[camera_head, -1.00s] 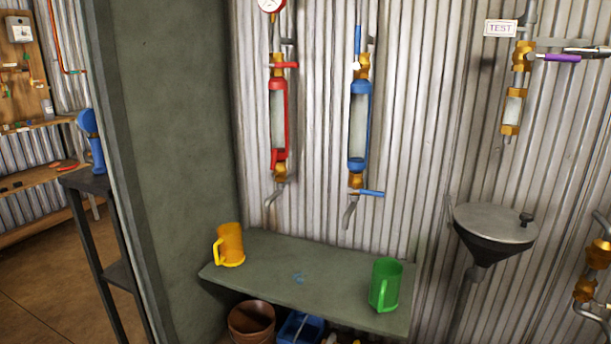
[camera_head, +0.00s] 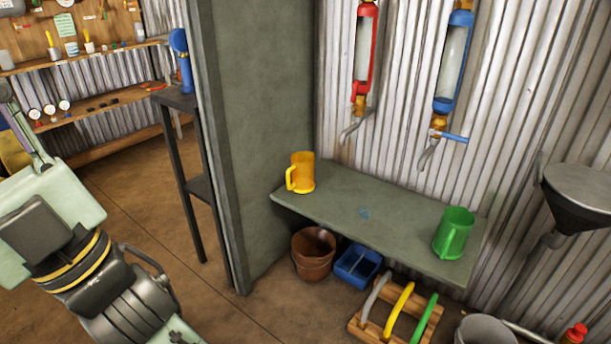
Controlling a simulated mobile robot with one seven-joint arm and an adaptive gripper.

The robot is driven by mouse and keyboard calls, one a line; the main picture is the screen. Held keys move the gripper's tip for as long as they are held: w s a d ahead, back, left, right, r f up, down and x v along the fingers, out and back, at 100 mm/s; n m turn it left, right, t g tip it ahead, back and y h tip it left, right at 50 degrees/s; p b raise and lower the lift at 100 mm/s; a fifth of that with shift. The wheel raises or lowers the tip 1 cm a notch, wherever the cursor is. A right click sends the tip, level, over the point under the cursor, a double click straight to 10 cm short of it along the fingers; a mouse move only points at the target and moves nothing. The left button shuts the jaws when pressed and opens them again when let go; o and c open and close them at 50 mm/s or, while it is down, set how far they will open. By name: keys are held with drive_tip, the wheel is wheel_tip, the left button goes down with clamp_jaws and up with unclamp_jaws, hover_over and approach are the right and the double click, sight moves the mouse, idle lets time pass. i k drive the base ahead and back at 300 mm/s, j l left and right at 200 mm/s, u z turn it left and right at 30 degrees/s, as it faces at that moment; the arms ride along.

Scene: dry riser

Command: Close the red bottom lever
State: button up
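The red gauge column (camera_head: 365,45) hangs on the corrugated wall at top centre, its top cut off by the frame. At its foot is a brass valve (camera_head: 359,104) with a bent grey spout below. The red bottom lever (camera_head: 358,89) seems to lie upright along the pipe there, small and hard to tell from the red frame. The blue column (camera_head: 454,55) to its right has a blue bottom lever (camera_head: 453,138) sticking out sideways. My arm shows at lower left, well away from the columns; no gripper fingers can be made out.
A green-grey shelf (camera_head: 385,215) below the columns carries a yellow mug (camera_head: 302,172) and a green mug (camera_head: 454,232). A partition wall (camera_head: 265,120) stands left of it. Pots, a blue bin (camera_head: 357,266) and a rack with coloured handles sit beneath. A funnel (camera_head: 580,190) is at right.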

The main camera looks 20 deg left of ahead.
sight(355, 91)
drive_tip(key=i+l+u, duration=0.15)
drive_tip(key=i, duration=0.2)
drive_tip(key=i+u, duration=0.15)
drive_tip(key=i, duration=0.2)
drive_tip(key=i+l+u, duration=0.2)
drive_tip(key=l, duration=0.2)
drive_tip(key=i, duration=0.05)
